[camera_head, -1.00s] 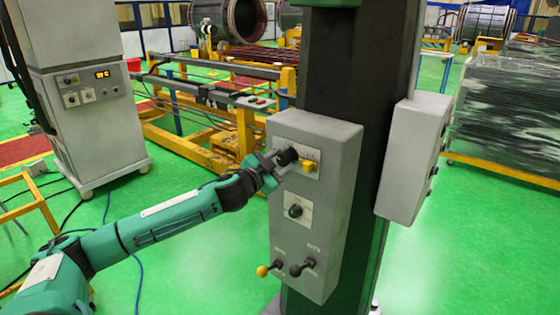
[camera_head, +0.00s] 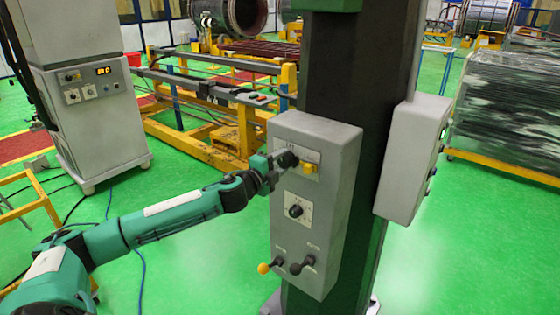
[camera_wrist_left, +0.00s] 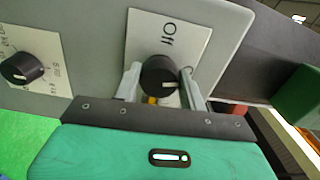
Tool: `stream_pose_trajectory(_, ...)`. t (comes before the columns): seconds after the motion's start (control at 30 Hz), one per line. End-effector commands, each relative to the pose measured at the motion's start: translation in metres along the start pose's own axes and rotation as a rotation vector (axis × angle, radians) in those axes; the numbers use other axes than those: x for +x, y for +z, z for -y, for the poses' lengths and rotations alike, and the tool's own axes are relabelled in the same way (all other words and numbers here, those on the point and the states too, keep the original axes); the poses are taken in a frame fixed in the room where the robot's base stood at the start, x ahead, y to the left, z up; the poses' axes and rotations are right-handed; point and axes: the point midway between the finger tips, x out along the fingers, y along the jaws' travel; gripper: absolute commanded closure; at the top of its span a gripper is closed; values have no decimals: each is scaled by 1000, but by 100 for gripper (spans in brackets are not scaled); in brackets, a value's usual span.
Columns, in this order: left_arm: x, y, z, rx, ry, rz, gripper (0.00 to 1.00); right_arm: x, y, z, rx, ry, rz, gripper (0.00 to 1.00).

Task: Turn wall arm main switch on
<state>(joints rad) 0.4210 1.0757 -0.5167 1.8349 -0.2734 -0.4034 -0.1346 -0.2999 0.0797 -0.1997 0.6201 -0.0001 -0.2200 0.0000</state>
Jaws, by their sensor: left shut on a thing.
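The grey control box (camera_head: 345,190) hangs on the dark column. Its upper plate carries a black rotary knob (camera_head: 287,158) and a yellow part (camera_head: 309,168). My left gripper (camera_head: 279,164) is at this knob, coming from the left. In the left wrist view the knob (camera_wrist_left: 160,75) sits between the two fingers of my left gripper (camera_wrist_left: 163,90), which is shut on it. The plate (camera_wrist_left: 172,35) behind it reads "Off". The knob's white mark points down in that view. My right gripper is not in view.
Below on the box are a second black knob (camera_head: 296,210), a yellow-tipped lever (camera_head: 264,268) and a black lever (camera_head: 302,265). Another grey box (camera_head: 412,160) is on the column's right side. A grey cabinet (camera_head: 90,120) stands at left. Green floor (camera_head: 190,275) is clear in front.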

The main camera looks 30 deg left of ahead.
Motion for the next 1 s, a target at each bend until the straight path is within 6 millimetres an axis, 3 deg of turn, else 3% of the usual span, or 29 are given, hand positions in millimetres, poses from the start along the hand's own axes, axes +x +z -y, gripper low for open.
stream_pose_trajectory(0.4, 0, -1, 1, 239, 1, -1, 81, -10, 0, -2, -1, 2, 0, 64)
stream_pose_trajectory(1.0, 0, -1, -1, 294, 2, -2, 81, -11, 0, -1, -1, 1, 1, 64)
